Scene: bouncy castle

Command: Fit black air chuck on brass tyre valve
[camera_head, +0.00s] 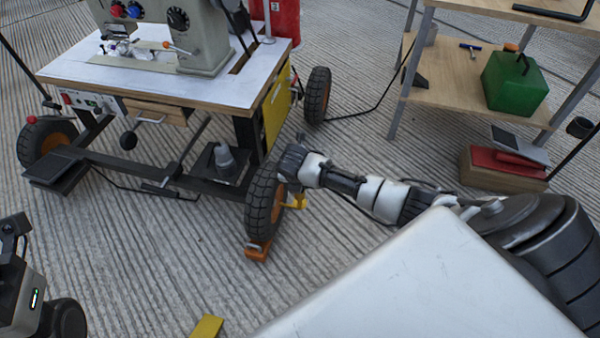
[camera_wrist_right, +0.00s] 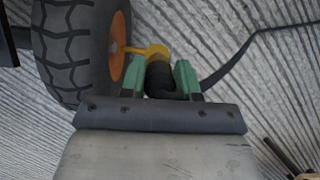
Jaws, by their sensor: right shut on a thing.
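The black air chuck (camera_wrist_right: 160,80) is between the green fingers of my right gripper (camera_wrist_right: 172,79), which is shut on it. A yellow, brass-coloured piece (camera_wrist_right: 152,50) spans from the chuck's far end to the orange wheel rim (camera_wrist_right: 118,45). The brass valve cannot be told apart from this piece, and I cannot tell whether the chuck is seated on it. In the head view my right gripper (camera_head: 294,172) is beside the cart's near-right wheel (camera_head: 263,202), and yellow (camera_head: 294,203) shows below it. Only part of my left arm shows at lower left; its gripper is out of view.
The wheel stands against an orange chock (camera_head: 257,250). The cart's white table (camera_head: 150,75) carries a sewing machine (camera_head: 190,40). A dark hose (camera_wrist_right: 228,75) curves right of the fingers.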

